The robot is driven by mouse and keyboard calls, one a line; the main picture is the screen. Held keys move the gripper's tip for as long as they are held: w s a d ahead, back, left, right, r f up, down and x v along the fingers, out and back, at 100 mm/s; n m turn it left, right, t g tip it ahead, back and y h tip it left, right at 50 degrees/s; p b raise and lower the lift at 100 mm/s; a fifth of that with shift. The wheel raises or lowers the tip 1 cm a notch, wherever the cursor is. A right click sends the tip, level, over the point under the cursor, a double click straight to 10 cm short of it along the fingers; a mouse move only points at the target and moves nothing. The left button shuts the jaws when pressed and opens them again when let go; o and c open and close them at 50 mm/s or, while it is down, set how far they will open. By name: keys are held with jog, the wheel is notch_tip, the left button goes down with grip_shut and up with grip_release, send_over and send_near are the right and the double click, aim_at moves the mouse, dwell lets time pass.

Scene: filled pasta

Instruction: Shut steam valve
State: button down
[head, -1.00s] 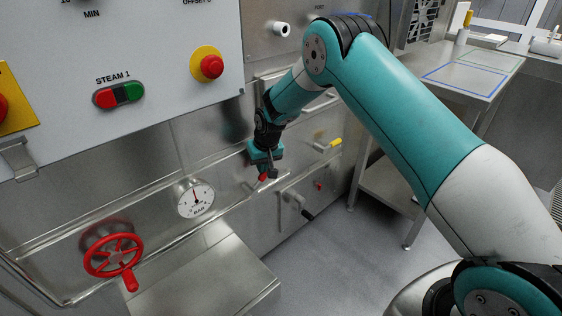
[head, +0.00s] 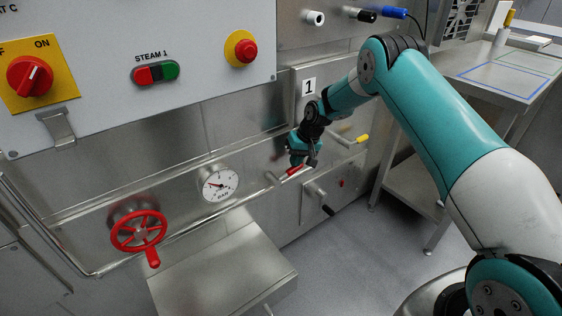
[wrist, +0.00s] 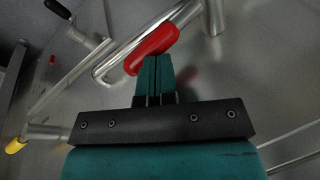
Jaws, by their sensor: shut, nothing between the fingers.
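My gripper (head: 311,161) is shut and empty in front of the lower steel panel. Just by its fingertips is a lever with a red grip (head: 294,170). In the wrist view the red grip (wrist: 153,47) lies across the tips of the closed fingers (wrist: 153,72), very close; I cannot tell whether they touch. A round pressure gauge (head: 220,184) is left of the lever, its needle pointing left. A red handwheel (head: 139,232) is further left and lower. Which of these is the steam valve is not labelled.
A yellow-tipped lever (head: 361,139) is right of my gripper, and a black-handled crank (head: 327,209) is below. The panel above carries the STEAM 1 switch (head: 156,73) and a red stop button (head: 245,50). A steel table (head: 490,85) stands at the right.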

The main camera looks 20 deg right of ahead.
jog(key=shift+d+f+y, duration=0.35)
jog(key=shift+y, duration=0.05)
jog(key=shift+w+d+f+b, duration=0.1)
jog(key=shift+d+f+b, duration=0.25)
jog(key=shift+f+b, duration=0.3)
jog(key=shift+f, duration=0.2)
jog(key=shift+d, duration=0.15)
jog(key=d+r+p, duration=0.4)
jog(key=d+r, duration=0.2)
jog(key=r, duration=0.1)
jog(key=shift+s+d+r, duration=0.2)
jog(key=shift+d+r, duration=0.1)
jog(key=shift+d, duration=0.05)
